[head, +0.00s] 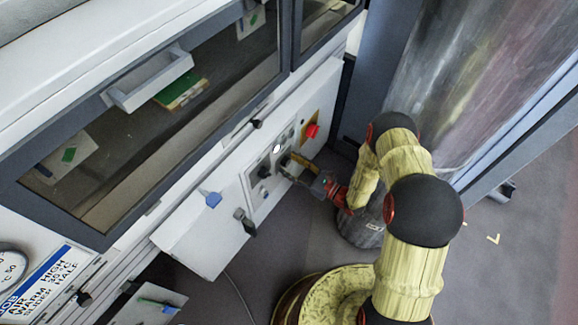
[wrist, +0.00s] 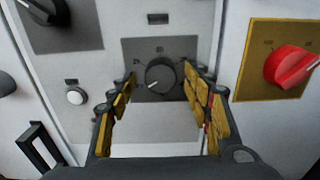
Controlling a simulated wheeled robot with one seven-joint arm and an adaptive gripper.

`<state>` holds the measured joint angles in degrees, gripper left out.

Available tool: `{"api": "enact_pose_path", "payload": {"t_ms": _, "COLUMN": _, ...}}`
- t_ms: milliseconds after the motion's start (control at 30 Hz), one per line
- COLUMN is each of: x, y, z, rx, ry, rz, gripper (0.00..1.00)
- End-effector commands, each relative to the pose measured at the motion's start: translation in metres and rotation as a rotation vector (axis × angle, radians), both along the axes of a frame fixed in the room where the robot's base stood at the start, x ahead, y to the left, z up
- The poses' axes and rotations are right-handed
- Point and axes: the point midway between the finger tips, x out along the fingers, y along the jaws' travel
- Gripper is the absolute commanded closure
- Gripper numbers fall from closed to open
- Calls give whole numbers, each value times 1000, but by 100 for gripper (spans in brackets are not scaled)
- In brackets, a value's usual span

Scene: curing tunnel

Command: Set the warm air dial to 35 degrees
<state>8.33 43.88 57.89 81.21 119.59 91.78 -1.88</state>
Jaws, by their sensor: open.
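A dark round dial (wrist: 160,74) on a grey scale plate (wrist: 130,54) sits near the middle of the wrist view. Small numerals ring it, too blurred to read surely, and its exact setting is unclear. My gripper (wrist: 159,84) is open, with one yellow-padded finger on each side of the dial. I cannot tell whether the fingers touch it. In the head view my gripper (head: 287,168) is at the white control panel (head: 222,180), and it hides part of the dial area.
A red knob on a yellow plate (wrist: 250,78) is right of the dial. Another dark knob (wrist: 42,10) is upper left, with a white button (wrist: 75,96) below it. A dark handle (wrist: 38,148) stands out at lower left. Open floor (head: 300,235) lies before the panel.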

Motion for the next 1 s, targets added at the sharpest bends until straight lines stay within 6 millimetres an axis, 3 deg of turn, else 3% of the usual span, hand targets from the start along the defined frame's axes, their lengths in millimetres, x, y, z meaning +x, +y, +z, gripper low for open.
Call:
{"api": "enact_pose_path", "payload": {"t_ms": 333, "x": 2, "y": 3, "z": 0, "rx": 0, "ry": 0, "rz": 0, "gripper": 51}}
{"api": "enact_pose_path", "payload": {"t_ms": 1000, "x": 1, "y": 3, "z": 0, "rx": 1, "ry": 1, "rz": 1, "gripper": 89}}
